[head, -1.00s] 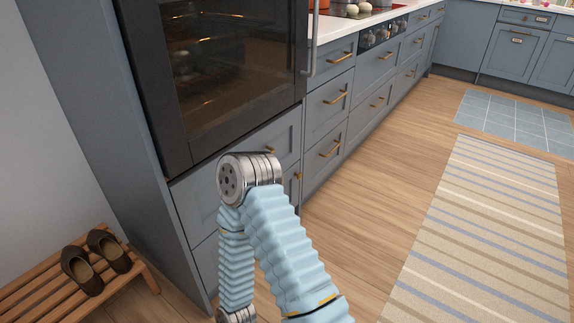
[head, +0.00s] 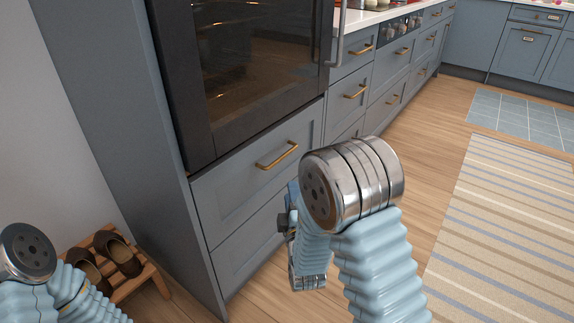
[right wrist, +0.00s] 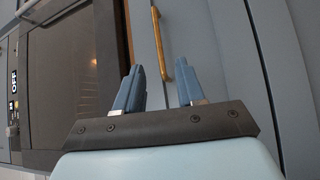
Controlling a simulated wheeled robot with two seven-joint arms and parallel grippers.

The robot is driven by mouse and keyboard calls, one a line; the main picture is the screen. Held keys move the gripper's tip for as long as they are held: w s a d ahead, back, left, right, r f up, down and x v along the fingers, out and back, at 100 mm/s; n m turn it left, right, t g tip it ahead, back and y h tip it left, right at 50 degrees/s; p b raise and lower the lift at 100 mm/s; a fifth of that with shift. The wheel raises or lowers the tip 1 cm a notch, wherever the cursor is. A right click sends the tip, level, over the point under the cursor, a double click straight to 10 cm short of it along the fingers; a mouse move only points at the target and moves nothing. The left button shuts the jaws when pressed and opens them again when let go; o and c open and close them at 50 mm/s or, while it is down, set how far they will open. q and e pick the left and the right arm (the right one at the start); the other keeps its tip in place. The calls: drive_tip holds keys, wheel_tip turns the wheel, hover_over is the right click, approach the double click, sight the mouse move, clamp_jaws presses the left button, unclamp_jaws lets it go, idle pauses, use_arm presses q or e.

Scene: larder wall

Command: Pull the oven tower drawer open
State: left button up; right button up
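The oven tower drawer (head: 240,175) is the grey-blue front just below the dark oven (head: 250,70). It looks shut. My right gripper (right wrist: 158,65) is open and empty. In the head view it is mostly hidden behind my right arm, low and right of the handle. My left arm enters at the lower left; its gripper is not in view.
A second drawer front (head: 250,245) lies below, partly behind my right arm. A wooden bench (head: 135,275) with brown shoes (head: 115,252) stands at the left. Base cabinets (head: 350,95) run off to the right. The wooden floor and striped rug (head: 500,220) are clear.

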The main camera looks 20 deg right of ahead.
drive_tip(key=w+d+r+p, duration=0.1)
drive_tip(key=w+r, duration=0.1)
drive_tip(key=w, duration=1.1)
drive_tip(key=shift+d, duration=0.3)
drive_tip(key=shift+w, duration=0.1)
drive_tip(key=shift+c, duration=0.2)
clamp_jaws()
